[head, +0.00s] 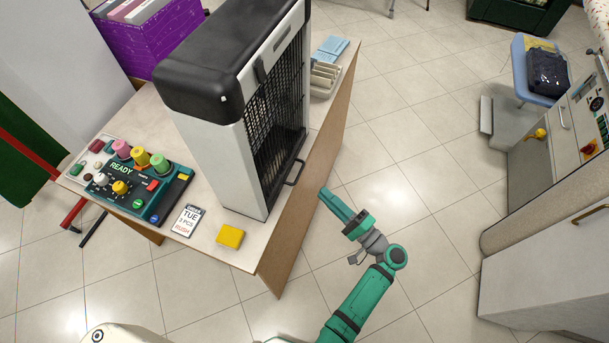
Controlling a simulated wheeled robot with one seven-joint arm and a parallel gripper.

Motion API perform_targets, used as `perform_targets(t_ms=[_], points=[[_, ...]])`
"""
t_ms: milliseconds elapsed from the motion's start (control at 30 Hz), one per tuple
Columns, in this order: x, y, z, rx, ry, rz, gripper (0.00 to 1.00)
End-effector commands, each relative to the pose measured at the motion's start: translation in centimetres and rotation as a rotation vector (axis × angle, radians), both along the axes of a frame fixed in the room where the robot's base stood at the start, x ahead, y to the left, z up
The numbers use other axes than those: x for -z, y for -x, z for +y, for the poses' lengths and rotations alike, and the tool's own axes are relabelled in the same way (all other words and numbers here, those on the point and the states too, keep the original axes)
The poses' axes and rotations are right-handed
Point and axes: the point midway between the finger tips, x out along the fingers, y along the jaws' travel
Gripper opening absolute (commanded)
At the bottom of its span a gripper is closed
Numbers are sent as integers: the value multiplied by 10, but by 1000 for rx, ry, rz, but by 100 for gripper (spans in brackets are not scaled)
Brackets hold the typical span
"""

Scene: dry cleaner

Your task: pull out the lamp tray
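A tall white machine with a black top (190,85) and a black mesh front (275,115) stands on the table. A small dark bar handle (296,173) sticks out at the foot of its mesh side, near the table's right edge. I take this for the handle of the lamp tray; the tray itself cannot be made out and appears to be inside the machine. My gripper (326,194), green, is to the right of the handle, off the table's edge and apart from it. Its fingers point toward the upper left; their gap cannot be made out. No object shows in them.
The table (215,255) also holds a control panel (130,180) reading READY, a ticket card (187,220), a yellow block (230,236) and a beige divided tray (323,77). A purple box (150,40) stands behind. Open tiled floor lies right, before a pressing machine (560,160).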

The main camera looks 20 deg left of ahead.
Motion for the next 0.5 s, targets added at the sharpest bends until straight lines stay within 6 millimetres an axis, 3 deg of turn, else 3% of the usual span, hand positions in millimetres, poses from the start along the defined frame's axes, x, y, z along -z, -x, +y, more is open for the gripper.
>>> perform_targets(t_ms=[500], points=[[-13,-33,75,-1,3,1,15]])
